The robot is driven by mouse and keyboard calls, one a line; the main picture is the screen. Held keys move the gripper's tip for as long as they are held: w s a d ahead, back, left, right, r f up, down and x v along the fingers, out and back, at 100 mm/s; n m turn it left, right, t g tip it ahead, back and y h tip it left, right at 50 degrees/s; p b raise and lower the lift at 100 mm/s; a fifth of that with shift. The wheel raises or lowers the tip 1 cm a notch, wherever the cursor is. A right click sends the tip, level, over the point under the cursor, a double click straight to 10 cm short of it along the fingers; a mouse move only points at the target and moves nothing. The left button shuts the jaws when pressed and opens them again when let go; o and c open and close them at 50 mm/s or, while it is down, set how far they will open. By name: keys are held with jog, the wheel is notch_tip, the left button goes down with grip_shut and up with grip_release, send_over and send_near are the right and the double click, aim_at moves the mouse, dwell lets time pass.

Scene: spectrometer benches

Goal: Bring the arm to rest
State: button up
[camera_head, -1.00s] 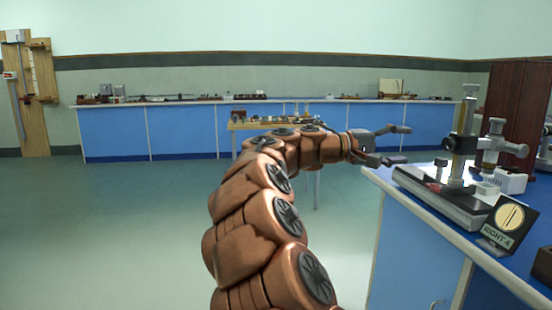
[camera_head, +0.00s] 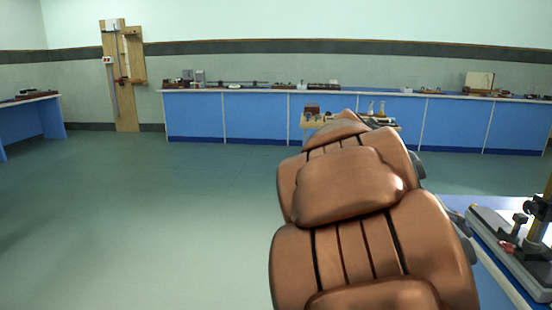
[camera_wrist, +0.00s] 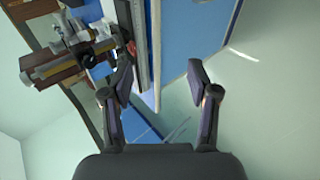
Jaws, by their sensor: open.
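My gripper (camera_wrist: 160,95) shows in the wrist view with its two dark fingers spread apart and nothing between them. In that view the picture is tilted, and the blue bench with an instrument on a rail lies beyond and to the left of the fingers. In the head view my copper-coloured arm (camera_head: 365,215) fills the lower middle and right, reaching forward. The gripper itself is hidden behind the arm there.
An instrument on a grey base (camera_head: 510,250) stands on the near bench at the lower right, close to my arm. A small wooden table (camera_head: 310,123) stands behind the arm. Blue benches (camera_head: 255,117) line the back wall. The floor (camera_head: 130,210) at left is clear.

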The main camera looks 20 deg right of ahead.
jog(key=s+a+r+n+t+y+p, duration=0.1)
jog(key=s+a+y+p, duration=0.3)
jog(key=a+p, duration=0.5)
jog(key=s+a+n+y+p, duration=0.4)
jog(key=a+p, duration=0.5)
jog(key=a, duration=1.3)
jog(key=shift+s+a+r+t+y, duration=0.15)
jog(key=shift+s+r+t+y, duration=0.25)
jog(key=shift+s+y, duration=0.1)
